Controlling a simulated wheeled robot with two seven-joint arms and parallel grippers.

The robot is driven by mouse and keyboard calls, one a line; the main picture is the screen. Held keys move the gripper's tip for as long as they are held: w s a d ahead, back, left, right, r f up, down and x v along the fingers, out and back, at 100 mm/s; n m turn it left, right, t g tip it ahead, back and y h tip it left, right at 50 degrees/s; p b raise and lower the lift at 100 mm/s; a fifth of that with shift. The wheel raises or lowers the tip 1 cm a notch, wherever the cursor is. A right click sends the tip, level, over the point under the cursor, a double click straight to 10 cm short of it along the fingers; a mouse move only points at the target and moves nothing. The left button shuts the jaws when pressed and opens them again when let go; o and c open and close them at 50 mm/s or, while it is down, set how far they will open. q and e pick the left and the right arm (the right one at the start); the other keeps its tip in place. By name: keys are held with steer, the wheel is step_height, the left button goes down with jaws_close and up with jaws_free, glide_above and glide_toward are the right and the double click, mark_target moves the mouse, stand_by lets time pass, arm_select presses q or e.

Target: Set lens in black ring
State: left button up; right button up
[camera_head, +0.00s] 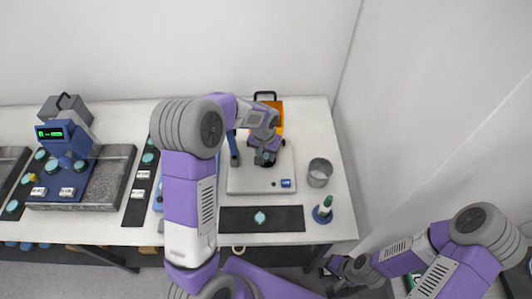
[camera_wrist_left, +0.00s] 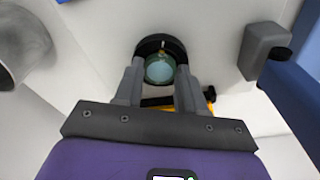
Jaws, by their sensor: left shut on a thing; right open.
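The lens (camera_wrist_left: 160,70) is a pale teal disc between the fingertips of my left gripper (camera_wrist_left: 160,82), which is shut on it. The black ring (camera_wrist_left: 151,42) stands on the pale instrument base right at the fingertips. In the wrist view the lens overlaps the ring's opening; I cannot tell if it touches or lies inside the ring. In the head view my left gripper (camera_head: 264,157) is low over the instrument base (camera_head: 245,183), and the lens is hidden there. My right gripper (camera_head: 342,270) is open and empty, low beyond the table's front right edge.
A grey metal cup (camera_head: 319,172) and a blue-based bottle with a green top (camera_head: 323,209) stand right of the base. A dark mat (camera_head: 290,218) with another teal disc lies in front. An orange part (camera_head: 278,112) is behind. Blue equipment and metal trays (camera_head: 108,180) fill the left.

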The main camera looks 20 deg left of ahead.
arm_select(q)
steer(key=shift+s+f, duration=0.35)
steer(key=shift+f, duration=0.25)
steer(key=o, duration=1.2)
steer(key=shift+d, duration=0.1)
steer(key=r, duration=0.8)
steer(key=shift+s+d+r+p, duration=0.2)
steer(key=shift+d+r+p, duration=0.05)
steer(key=shift+r+p, duration=0.1)
steer(key=shift+f, duration=0.1)
